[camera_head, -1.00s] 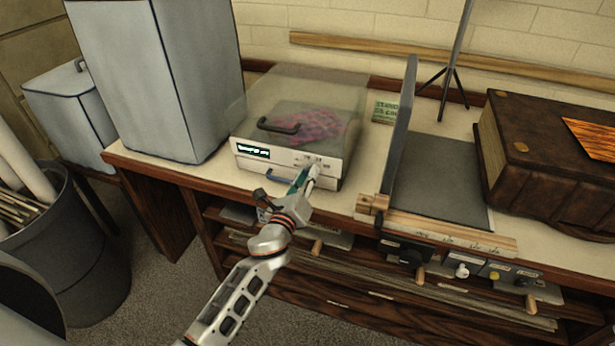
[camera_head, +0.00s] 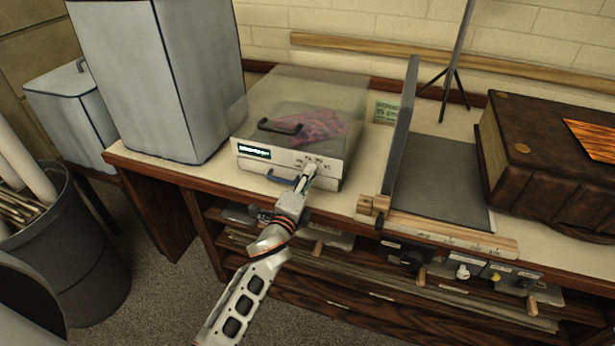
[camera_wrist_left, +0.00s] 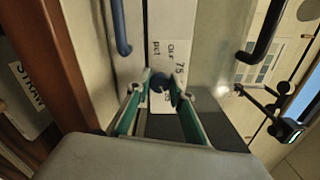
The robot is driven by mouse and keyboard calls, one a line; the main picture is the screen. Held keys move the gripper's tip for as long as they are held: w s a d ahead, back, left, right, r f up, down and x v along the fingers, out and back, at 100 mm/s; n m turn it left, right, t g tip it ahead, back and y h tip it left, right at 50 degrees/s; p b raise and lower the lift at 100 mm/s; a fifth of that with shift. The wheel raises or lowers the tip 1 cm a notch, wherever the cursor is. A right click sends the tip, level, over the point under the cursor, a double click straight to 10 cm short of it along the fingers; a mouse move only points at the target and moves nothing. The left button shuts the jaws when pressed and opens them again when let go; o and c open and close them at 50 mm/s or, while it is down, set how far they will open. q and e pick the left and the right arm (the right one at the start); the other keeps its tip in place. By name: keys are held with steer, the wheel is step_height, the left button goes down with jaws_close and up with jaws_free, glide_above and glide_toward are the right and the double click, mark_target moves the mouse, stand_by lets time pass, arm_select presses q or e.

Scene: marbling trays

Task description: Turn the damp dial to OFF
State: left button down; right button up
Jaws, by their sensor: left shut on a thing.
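The damp dial (camera_wrist_left: 160,82) is a dark round knob on the white front panel (camera_head: 252,163) of a clear-lidded box. Printed marks beside it in the left wrist view include OFF, 75 and pct. My left gripper (camera_wrist_left: 160,92) has its two green-lined fingers shut on the dial, one on each side. In the head view my left gripper (camera_head: 308,175) is at the right part of the panel and hides the dial. The dial's pointer is too unclear to read. My right gripper is not in view.
The box's clear lid (camera_head: 345,95) has a dark handle (camera_head: 280,127), and a blue handle (camera_head: 283,180) is low on the front.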

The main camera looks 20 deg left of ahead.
arm_select(q)
steer(key=shift+f, duration=0.1)
stand_by(0.3)
steer(key=c, duration=1.8)
jaws_free()
steer(key=s, duration=1.2)
steer(key=shift+a, duration=0.2)
